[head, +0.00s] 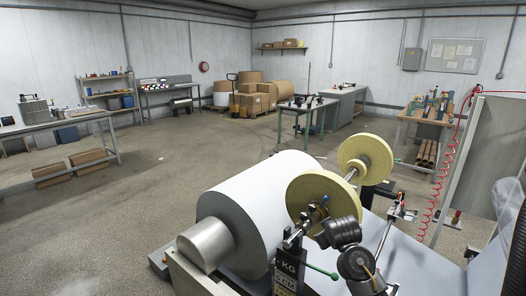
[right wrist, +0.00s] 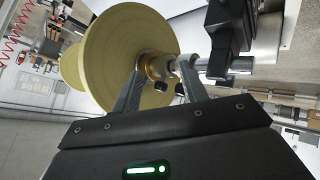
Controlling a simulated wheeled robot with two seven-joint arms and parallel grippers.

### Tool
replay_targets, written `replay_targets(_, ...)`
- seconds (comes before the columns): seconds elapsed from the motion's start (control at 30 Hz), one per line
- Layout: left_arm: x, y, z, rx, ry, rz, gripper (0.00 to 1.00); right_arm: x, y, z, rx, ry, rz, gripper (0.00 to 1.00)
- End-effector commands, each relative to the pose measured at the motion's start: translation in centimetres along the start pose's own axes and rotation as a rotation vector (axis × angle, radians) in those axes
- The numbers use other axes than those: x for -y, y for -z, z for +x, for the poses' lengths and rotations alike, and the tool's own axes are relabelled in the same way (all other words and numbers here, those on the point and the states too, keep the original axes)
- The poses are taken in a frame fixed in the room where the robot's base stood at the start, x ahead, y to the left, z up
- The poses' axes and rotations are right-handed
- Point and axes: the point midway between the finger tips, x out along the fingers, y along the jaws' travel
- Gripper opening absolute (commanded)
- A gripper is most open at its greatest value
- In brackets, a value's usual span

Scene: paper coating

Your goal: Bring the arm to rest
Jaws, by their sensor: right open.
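My right gripper (right wrist: 163,62) is open in the right wrist view. Its two grey fingers stand on either side of the brass-coloured collar (right wrist: 152,68) on the shaft, beside the near pale yellow disc (right wrist: 120,45). Whether the fingers touch the collar I cannot tell. In the head view the near disc (head: 306,191) stands upright on the shaft, with dark parts, apparently my right wrist, just below and right of it. These partly hide the shaft end. My left gripper is not in view.
A large white roll (head: 255,207) lies left of the disc. A second yellow disc (head: 365,155) is behind on the same shaft. A black stand (head: 289,272) is close below the shaft end. A red coiled hose (head: 434,195) hangs at right. Open floor (head: 150,190) lies left.

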Motion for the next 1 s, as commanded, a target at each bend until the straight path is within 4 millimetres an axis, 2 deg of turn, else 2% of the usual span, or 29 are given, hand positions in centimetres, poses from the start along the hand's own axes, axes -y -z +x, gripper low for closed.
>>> replay_targets(0.03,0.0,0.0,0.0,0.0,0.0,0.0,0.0,2.6,-4.0,0.1,0.03,0.039,0.018,0.43)
replay_targets(0.17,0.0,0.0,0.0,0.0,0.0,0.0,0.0,8.0,-13.0,-1.6,0.103,0.123,0.077,0.43)
replay_targets(0.3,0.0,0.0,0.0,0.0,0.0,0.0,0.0,12.7,-22.5,-5.6,0.193,0.195,0.146,0.43)
replay_targets(0.4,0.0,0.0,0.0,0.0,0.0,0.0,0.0,15.0,-27.8,-9.1,0.251,0.228,0.188,0.43)
replay_targets(0.5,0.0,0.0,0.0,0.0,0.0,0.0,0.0,16.3,-31.3,-12.1,0.296,0.248,0.219,0.43)
replay_targets(0.6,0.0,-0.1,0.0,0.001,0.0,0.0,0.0,17.1,-33.9,-14.6,0.332,0.26,0.242,0.43)
replay_targets(0.8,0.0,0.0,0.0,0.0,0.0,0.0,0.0,18.2,-37.8,-19.1,0.394,0.275,0.278,0.43)
replay_targets(1.0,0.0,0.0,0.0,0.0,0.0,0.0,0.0,18.8,-40.7,-23.3,0.449,0.284,0.307,0.43)
